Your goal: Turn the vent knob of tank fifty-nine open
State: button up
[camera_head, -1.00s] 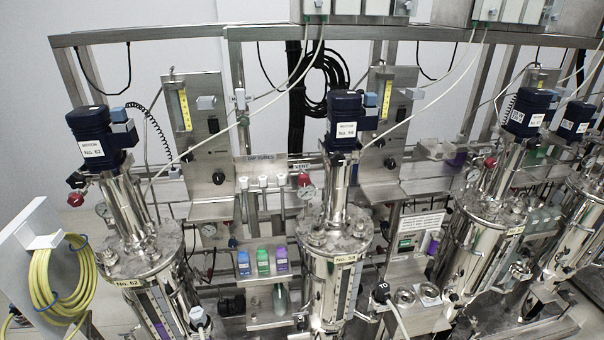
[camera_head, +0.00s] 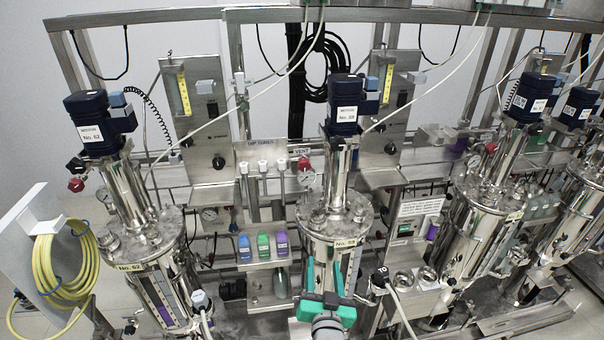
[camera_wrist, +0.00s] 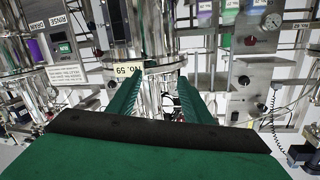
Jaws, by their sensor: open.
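Tank fifty-nine (camera_head: 330,245) is the steel vessel in the middle of the head view, with a dark blue motor above it. Its label, No. 59 (camera_head: 346,243), also shows upside down in the wrist view (camera_wrist: 131,70). A red knob (camera_head: 304,164) sits under the VENT sign (camera_head: 301,152), just left of the tank's neck. I cannot make out this knob in the wrist view or tell its setting. My gripper (camera_head: 325,268) is open and empty, its green fingers upright before the tank's lower front, well below the knob. The fingers also show in the wrist view (camera_wrist: 160,85).
Tank 62 (camera_head: 150,255) stands left, with a yellow hose coil (camera_head: 62,270) beside it. More tanks stand right. Dip tubes (camera_head: 262,168) and a small bottle shelf (camera_head: 262,262) lie left of tank fifty-nine. A white cable (camera_head: 400,305) hangs at its lower right.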

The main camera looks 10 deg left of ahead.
jog(key=w+a+r+y, duration=0.1)
jog(key=w+a+r, duration=0.2)
jog(key=w+r, duration=0.5)
jog(key=n+y, duration=0.1)
jog(key=y, duration=0.1)
send_near(302, 157)
jog(key=shift+w+f, duration=0.4)
jog(key=shift+f, duration=0.05)
jog(key=x, duration=1.1)
jog(key=c, duration=1.1)
